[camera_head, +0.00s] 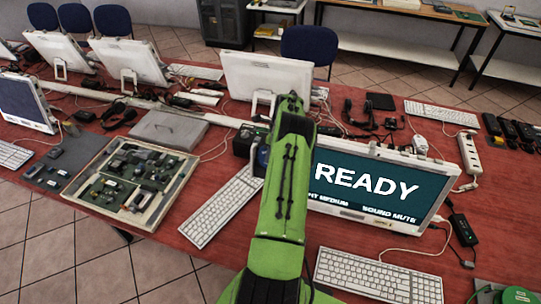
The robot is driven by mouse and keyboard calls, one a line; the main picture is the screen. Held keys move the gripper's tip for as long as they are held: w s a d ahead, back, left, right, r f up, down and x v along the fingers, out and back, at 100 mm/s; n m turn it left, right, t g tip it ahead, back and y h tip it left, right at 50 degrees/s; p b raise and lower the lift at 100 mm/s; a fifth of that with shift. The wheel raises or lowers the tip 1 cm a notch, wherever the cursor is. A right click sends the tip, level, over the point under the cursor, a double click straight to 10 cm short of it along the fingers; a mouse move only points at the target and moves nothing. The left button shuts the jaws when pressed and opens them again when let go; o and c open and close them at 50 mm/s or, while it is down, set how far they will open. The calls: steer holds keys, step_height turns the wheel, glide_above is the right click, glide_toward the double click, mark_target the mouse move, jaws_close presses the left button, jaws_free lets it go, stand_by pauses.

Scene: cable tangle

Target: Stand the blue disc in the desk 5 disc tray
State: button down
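My green arm rises through the middle of the view and bends at its top, over the red desk (300,235). My gripper cannot be made out; the arm hides the space behind it. A small blue patch (262,156) shows at the arm's left edge, beside a dark box-like thing (243,141). I cannot tell whether the blue patch is the blue disc, or whether the dark thing is a disc tray. No tray marked for desk 5 can be read. What lies directly behind the arm is hidden.
A monitor reading READY (370,188) stands right of my arm, with a keyboard (378,275) before it. Another keyboard (226,208) lies left. A framed board of parts (132,182) is farther left. Cables and a power strip (468,153) clutter the desk.

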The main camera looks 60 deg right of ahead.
steer(key=shift+s+a+f, duration=0.1)
steer(key=shift+a+f, duration=0.1)
steer(key=shift+f, duration=0.15)
steer(key=c, duration=1.1)
jaws_free()
steer(key=shift+a, duration=0.15)
steer(key=shift+f, duration=0.1)
steer(key=p+v, duration=0.3)
steer(key=v, duration=0.2)
steer(key=p+v, duration=0.3)
steer(key=v, duration=0.3)
steer(key=p+v, duration=0.2)
steer(key=v, duration=0.3)
steer(key=shift+d+r+p, duration=0.2)
steer(key=shift+d+p, duration=0.1)
steer(key=shift+p, duration=0.1)
